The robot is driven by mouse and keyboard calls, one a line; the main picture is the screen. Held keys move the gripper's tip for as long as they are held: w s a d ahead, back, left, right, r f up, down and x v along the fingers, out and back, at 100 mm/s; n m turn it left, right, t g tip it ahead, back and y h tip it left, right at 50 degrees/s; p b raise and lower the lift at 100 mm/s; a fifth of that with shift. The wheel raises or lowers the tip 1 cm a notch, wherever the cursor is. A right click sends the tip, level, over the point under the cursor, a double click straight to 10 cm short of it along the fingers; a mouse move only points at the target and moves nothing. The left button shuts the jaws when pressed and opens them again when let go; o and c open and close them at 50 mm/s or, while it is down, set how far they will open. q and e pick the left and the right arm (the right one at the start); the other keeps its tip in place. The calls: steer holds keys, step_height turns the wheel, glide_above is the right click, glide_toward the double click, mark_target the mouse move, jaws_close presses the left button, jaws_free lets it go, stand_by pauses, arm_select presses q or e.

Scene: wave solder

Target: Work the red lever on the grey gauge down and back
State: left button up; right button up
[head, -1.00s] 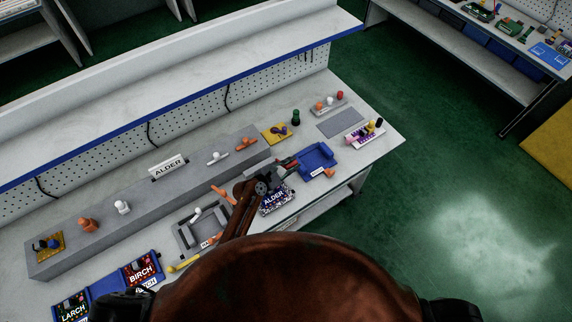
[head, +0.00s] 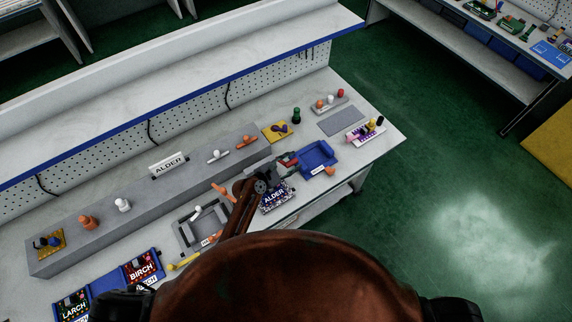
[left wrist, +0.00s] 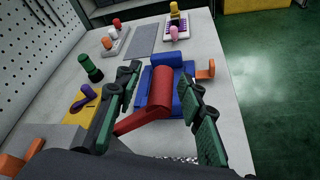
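A red lever (left wrist: 160,90) with a thick cylindrical handle and a thin arm shows in the left wrist view; it also shows small in the head view (head: 289,160). My left gripper (left wrist: 160,76), with green-padded fingers, is open, one finger on each side of the red handle. Gaps show between the handle and both fingers. In the head view the left gripper (head: 283,167) is over the bench beside the blue tray. The lever's base and the grey gauge body are hidden behind my gripper, so I cannot tell the gauge's outline. My right gripper is not in view.
A blue tray (head: 318,150) lies just beyond the lever, with an orange piece at its edge. A long grey riser (head: 150,215) runs along the bench. A grey mat (head: 342,122) lies clear farther right.

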arm_select(q)
steer(key=v, duration=1.1)
steer(key=shift+s+a, duration=0.2)
steer(key=shift+a, duration=0.05)
